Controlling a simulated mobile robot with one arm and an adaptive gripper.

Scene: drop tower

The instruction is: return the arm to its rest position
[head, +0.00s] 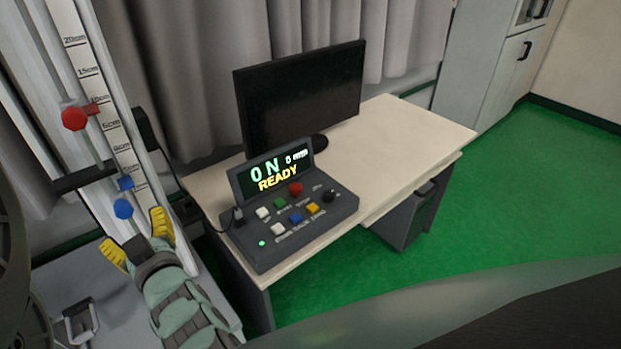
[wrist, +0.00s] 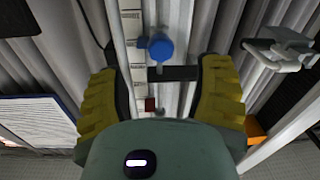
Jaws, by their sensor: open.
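My gripper (head: 139,239) has yellow ridged fingers and is at the lower left of the head view, in front of the drop tower (head: 75,50). In the wrist view my gripper (wrist: 163,100) is open, with nothing held between its fingers. The tower's blue knob (head: 123,208) is just above the fingers in the head view. The blue knob (wrist: 160,48) also shows beyond the fingertips in the wrist view, apart from them. A red knob (head: 75,118) sits higher on the tower beside its printed scale.
A desk (head: 420,140) holds a control box (head: 295,225) with a lit display reading "ON" and "READY", and a dark monitor (head: 300,95). Grey curtains (head: 200,60) hang behind. A grey cabinet (head: 490,60) stands at the back. Green floor (head: 540,190) is clear on the right.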

